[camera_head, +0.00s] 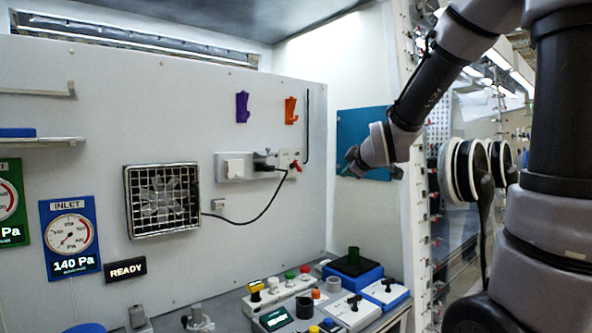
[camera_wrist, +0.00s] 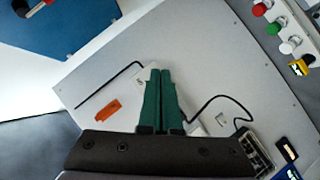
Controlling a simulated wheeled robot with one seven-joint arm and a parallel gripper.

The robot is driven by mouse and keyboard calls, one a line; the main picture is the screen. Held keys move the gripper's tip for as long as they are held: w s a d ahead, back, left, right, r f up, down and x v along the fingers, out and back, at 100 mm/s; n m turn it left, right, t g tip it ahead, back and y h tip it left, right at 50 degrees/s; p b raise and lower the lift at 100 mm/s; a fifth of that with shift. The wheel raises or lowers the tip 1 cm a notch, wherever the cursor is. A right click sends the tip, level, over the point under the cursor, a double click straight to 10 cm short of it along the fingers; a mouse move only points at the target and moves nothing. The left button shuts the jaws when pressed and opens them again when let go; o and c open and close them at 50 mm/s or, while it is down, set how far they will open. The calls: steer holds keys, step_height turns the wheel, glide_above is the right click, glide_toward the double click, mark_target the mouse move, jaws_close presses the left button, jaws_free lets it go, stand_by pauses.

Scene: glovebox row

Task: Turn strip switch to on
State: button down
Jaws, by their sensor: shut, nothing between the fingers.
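A pale power strip (camera_head: 232,169) is mounted on the grey back panel in the head view. It carries a white block, a black plug with a cable and a small red part (camera_head: 297,165) at its right end. Which part is the switch, and its position, I cannot tell. My gripper (camera_head: 350,160) is to the right of the strip and apart from it, in front of the blue panel. In the wrist view my gripper's green fingers (camera_wrist: 162,72) are together and empty. They hide most of the strip there.
A purple hook (camera_head: 242,107) and an orange hook (camera_head: 291,110) are above the strip. A black cable (camera_head: 252,220) loops below it, beside a fan grille (camera_head: 162,200). A bench with several coloured buttons and boxes lies below. The panel right of the strip is mostly bare.

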steer(key=w+a+f+n+t+y, duration=0.1)
steer(key=w+a+f+n+t, duration=0.1)
steer(key=w+a+n, duration=0.3)
steer(key=n+t+y, duration=0.2)
steer(key=n+y, duration=0.3)
steer(key=n, duration=0.6)
glide_toward(298, 166)
steer(key=s+a+f, duration=0.3)
steer(key=s+a, duration=0.1)
steer(key=w+r, duration=0.3)
steer(key=w, duration=0.7)
steer(key=shift+w+a+r, duration=0.2)
steer(key=shift+a+r, duration=0.1)
steer(key=shift+a, duration=0.15)
